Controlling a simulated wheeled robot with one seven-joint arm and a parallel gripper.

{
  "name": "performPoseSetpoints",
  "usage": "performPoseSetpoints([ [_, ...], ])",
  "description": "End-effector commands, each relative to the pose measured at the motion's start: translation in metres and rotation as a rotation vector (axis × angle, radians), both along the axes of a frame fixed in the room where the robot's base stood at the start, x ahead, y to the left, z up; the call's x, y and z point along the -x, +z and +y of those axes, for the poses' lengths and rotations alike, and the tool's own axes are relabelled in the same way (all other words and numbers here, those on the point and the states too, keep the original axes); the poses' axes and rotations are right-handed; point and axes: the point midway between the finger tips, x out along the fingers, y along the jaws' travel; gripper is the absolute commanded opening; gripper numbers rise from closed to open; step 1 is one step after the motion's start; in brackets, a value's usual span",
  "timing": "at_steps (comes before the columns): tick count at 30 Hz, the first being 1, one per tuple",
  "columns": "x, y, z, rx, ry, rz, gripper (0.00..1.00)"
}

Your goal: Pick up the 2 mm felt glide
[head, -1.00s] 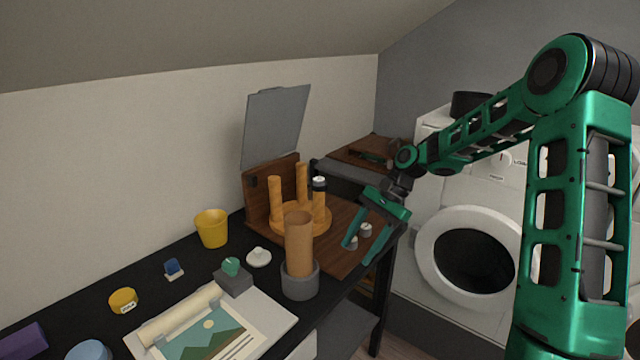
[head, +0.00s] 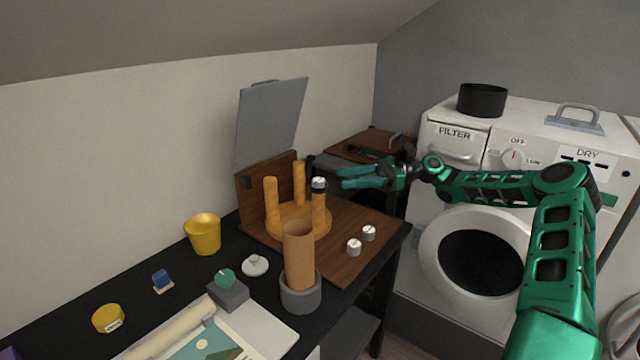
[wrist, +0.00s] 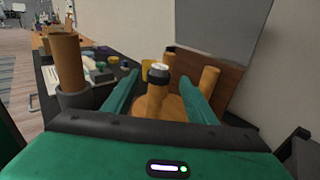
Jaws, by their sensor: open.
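Two small grey-white caps with dark bases, which look like glides, stand on the brown wooden board: one nearer (head: 354,247) and one farther (head: 369,232). A similar light cap (head: 319,182) with a black band sits on top of one leg of an upturned wooden stool (head: 290,222); that cap also shows in the wrist view (wrist: 158,70). I cannot read any thickness marking. My gripper (head: 342,178) is open and level, just right of the capped leg. In the wrist view its fingers (wrist: 160,84) lie either side of that leg, with the cap ahead between them, apart from both.
The board (head: 345,272) has an upright back panel and a grey raised lid behind. A cardboard tube (head: 299,255) stands in a grey holder in front of the stool. A yellow cup (head: 203,235) and small items lie left. A white washer (head: 480,235) stands right.

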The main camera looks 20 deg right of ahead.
Motion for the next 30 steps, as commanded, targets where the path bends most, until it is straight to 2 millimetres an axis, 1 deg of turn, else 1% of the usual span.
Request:
performPoseSetpoints([
  [8,-0.002,-0.001,0.011,0.0,-0.016,0.001,0.52],
  [15,-0.006,-0.003,0.039,0.002,-0.019,0.0,0.52],
  [18,-0.008,-0.003,0.047,0.001,-0.022,0.0,0.52],
  [26,-0.008,-0.003,0.049,0.001,-0.024,0.0,0.52],
  [27,-0.008,-0.003,0.049,0.001,-0.023,0.0,0.49],
  [29,-0.008,-0.003,0.049,0.001,-0.023,0.0,0.35],
  [30,-0.008,-0.003,0.049,0.001,-0.023,0.0,0.25],
])
